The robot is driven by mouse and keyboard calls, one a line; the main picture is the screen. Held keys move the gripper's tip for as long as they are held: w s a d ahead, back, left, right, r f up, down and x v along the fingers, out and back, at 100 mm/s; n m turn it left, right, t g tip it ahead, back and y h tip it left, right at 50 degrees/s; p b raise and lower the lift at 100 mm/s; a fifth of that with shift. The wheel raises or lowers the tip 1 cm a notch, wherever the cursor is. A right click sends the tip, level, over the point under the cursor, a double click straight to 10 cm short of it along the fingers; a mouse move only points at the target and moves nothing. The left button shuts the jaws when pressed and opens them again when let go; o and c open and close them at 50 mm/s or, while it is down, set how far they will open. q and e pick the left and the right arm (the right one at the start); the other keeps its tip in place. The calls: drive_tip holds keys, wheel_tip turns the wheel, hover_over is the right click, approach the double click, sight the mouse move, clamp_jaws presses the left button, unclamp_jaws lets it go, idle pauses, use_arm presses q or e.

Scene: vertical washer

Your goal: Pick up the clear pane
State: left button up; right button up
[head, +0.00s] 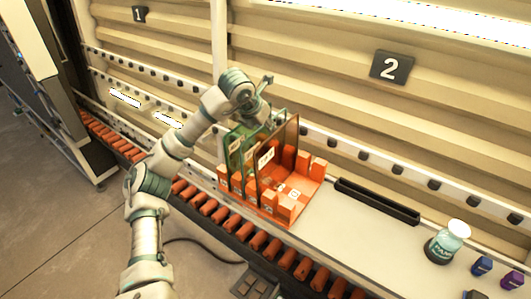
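An orange slotted rack (283,208) stands on the pale conveyor-side ledge and holds a few upright panes. A dark, brown-tinted pane (281,148) with a white label is nearest its right side. Green-tinted glass (236,150) with labels stands to the left of it. I cannot tell for sure which pane is the clear one, as the panes overlap. My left gripper (266,92) is at the top of the panes, above the rack's left part. Its fingers are small and partly hidden, so touching or holding cannot be told. My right gripper is out of view.
A dark slotted bar (377,201) lies on the ledge right of the rack. A labelled jar with a white lid (449,240) and small blue and purple items (482,265) stand further right. Orange rollers (259,239) run along the front. A ribbed wall with rails is behind.

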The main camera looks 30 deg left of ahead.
use_arm(q)
drive_tip(key=shift+w+f, duration=0.25)
drive_tip(key=shift+f, duration=0.05)
drive_tip(key=shift+s+a, duration=0.15)
clamp_jaws()
drive_tip(key=shift+r, duration=0.1)
